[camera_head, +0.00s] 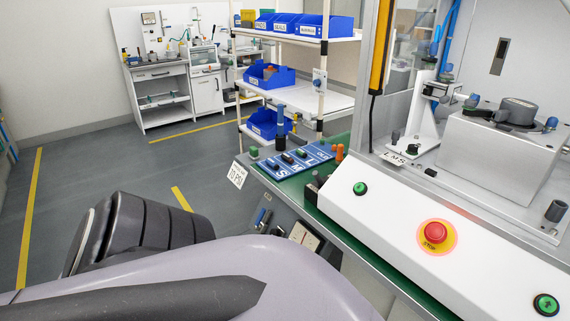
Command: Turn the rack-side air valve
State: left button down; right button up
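A small white plate with a blue knob (318,84) is mounted on the front post of the white shelf rack (325,62), in the upper middle of the head view. It looks like the rack-side air valve, but it is too small to tell how its knob is turned. Neither gripper can be made out. A large grey arm link of mine and a black ribbed part, also apparently mine, fill the lower left, well apart from the knob and nearer to me.
Blue bins (268,75) sit on the rack. The green bench (290,185) holds a blue marked tray (268,167). The white press panel (395,225) with a red stop button (436,233) fills the right. Open grey floor lies left, before a white workbench (165,102).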

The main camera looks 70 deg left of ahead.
aim_at(260, 218)
jog(key=j+u, duration=0.1)
jog(key=u, duration=2.25)
jog(key=i+j, duration=0.2)
jog(key=i, duration=0.2)
jog(key=i+j, duration=0.25)
jog(key=i, duration=0.15)
jog(key=i+z, duration=0.15)
jog(key=z, duration=0.35)
jog(key=i+j+z, duration=0.1)
jog(key=z, duration=0.4)
jog(key=i+l+z, duration=0.15)
jog(key=i, duration=0.3)
